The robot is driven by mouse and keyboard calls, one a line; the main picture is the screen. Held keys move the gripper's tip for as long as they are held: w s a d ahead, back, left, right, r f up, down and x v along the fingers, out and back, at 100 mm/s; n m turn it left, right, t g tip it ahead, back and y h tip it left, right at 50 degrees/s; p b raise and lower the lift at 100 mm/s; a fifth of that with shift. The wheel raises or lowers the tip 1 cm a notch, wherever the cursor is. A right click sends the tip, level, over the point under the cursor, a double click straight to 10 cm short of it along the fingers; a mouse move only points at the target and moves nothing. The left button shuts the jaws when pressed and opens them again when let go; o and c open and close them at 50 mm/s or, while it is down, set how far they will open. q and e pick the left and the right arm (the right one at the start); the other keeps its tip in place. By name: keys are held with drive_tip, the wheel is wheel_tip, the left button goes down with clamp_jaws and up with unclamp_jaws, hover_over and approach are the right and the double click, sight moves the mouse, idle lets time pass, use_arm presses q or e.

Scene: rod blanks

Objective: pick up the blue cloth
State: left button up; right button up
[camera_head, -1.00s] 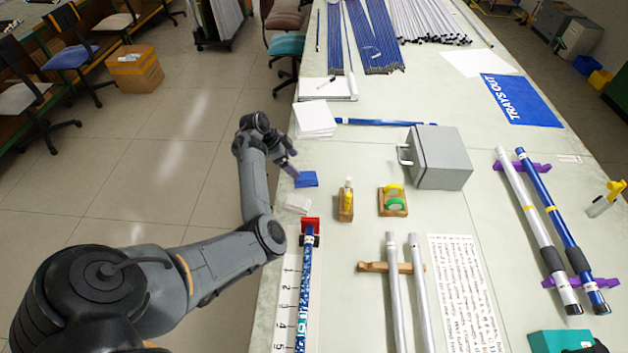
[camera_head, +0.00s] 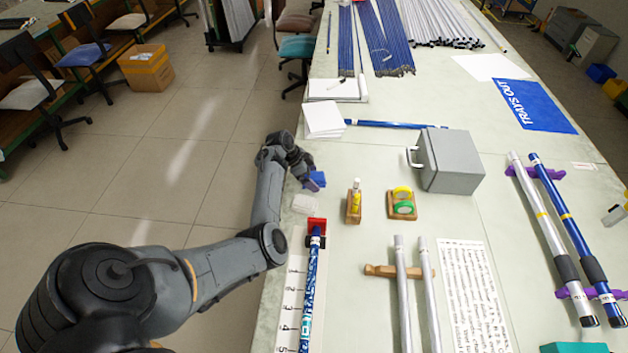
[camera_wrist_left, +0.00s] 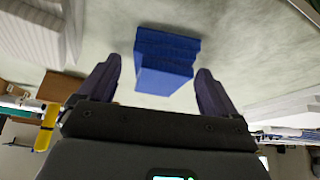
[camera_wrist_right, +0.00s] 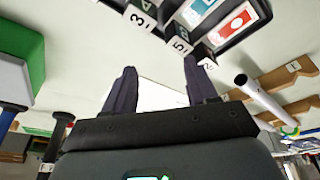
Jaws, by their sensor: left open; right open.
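The blue cloth (camera_head: 316,180) is a small folded stack lying on the left part of the bench. In the left wrist view the cloth (camera_wrist_left: 166,62) lies between and just beyond the spread fingers. My left gripper (camera_head: 311,183) is open at the cloth and partly covers it in the head view; its fingers also show in the left wrist view (camera_wrist_left: 158,88). I cannot tell whether the fingers touch it. My right gripper (camera_wrist_right: 155,85) is open and empty; it does not show in the head view.
A white folded cloth or pad (camera_head: 305,204) lies just in front of the blue cloth. A white paper stack (camera_head: 323,119) is behind it. A yellow bottle in a wooden stand (camera_head: 354,204), tape rolls (camera_head: 402,203) and a grey box (camera_head: 449,161) stand to the right.

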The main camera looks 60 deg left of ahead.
sight(320, 175)
use_arm(q)
drive_tip(key=c, duration=1.1)
use_arm(e)
drive_tip(key=shift+a, duration=0.15)
use_arm(q)
drive_tip(key=shift+r, duration=0.1)
wheel_tip(320, 175, up, 4)
drive_tip(key=shift+r+p, duration=0.2)
drive_tip(key=shift+p, duration=0.4)
use_arm(e)
drive_tip(key=shift+r, duration=0.65)
use_arm(q)
drive_tip(key=d+r, duration=0.2)
drive_tip(key=d, duration=0.2)
drive_tip(key=d+r+p, duration=0.1)
drive_tip(key=d+r, duration=0.1)
drive_tip(key=d, duration=0.1)
drive_tip(key=d+r+p, duration=0.1)
drive_tip(key=d+r, duration=0.1)
drive_tip(key=d, duration=0.2)
drive_tip(key=shift+d+r, duration=0.25)
drive_tip(key=shift+d, duration=0.05)
use_arm(e)
wheel_tip(320, 175, up, 2)
drive_tip(key=shift+r, duration=0.15)
